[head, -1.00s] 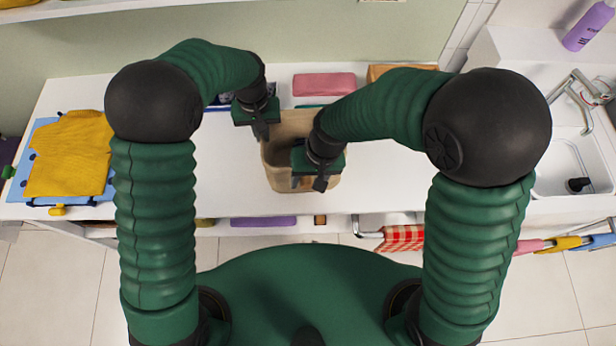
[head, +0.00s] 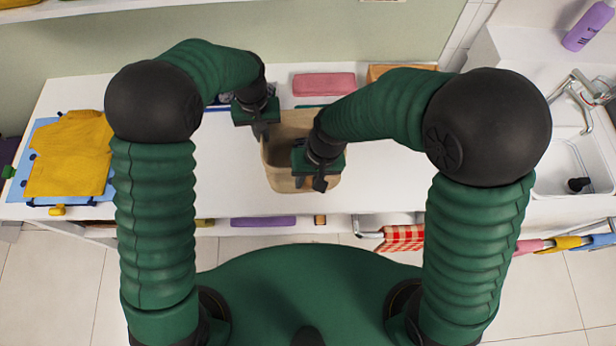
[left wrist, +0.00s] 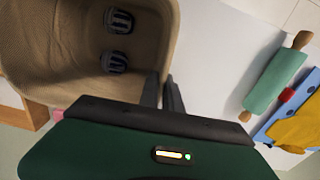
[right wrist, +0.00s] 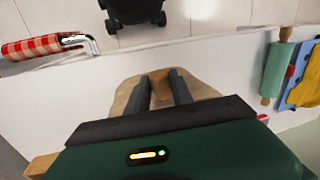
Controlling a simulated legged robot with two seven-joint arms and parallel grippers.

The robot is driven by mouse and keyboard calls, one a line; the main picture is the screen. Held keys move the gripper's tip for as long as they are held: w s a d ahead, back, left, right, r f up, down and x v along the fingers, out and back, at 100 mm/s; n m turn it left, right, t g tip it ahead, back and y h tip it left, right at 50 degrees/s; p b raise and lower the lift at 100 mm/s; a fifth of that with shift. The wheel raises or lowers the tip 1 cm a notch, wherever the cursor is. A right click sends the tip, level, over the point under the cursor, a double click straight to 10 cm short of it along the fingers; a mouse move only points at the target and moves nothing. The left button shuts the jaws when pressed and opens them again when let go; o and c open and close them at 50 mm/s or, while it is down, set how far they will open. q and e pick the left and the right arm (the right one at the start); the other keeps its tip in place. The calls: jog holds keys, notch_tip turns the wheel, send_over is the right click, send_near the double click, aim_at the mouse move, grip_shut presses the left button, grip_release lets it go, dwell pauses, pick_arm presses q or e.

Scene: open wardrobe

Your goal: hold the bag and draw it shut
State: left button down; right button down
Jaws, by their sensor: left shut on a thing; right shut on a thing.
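The tan, open-topped bag (head: 282,165) stands on the white counter, partly hidden by my right arm and gripper. My left gripper (head: 261,131) is at the bag's left rim. In the left wrist view its fingers (left wrist: 161,90) are shut on the rim of the bag (left wrist: 60,75), and two dark rounded things (left wrist: 115,62) show inside the bag. My right gripper (head: 309,183) is at the bag's front right side.
A yellow cloth (head: 68,155) lies on a blue board (head: 38,135) at the left. A pink block (head: 324,84) is behind the bag. A sink (head: 570,165) is at the right, and a red checked towel (head: 402,238) hangs in front.

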dwell(0.8)
jog(key=s, duration=0.9)
jog(key=shift+s+d, duration=0.25)
jog(key=shift+s, duration=0.05)
jog(key=c, duration=1.2)
grip_release()
jog(key=shift+o, duration=0.5)
jog(key=shift+w, duration=0.1)
notch_tip(320, 180, up, 12)
jog(key=d, duration=0.2)
jog(key=shift+w+d+f, duration=0.15)
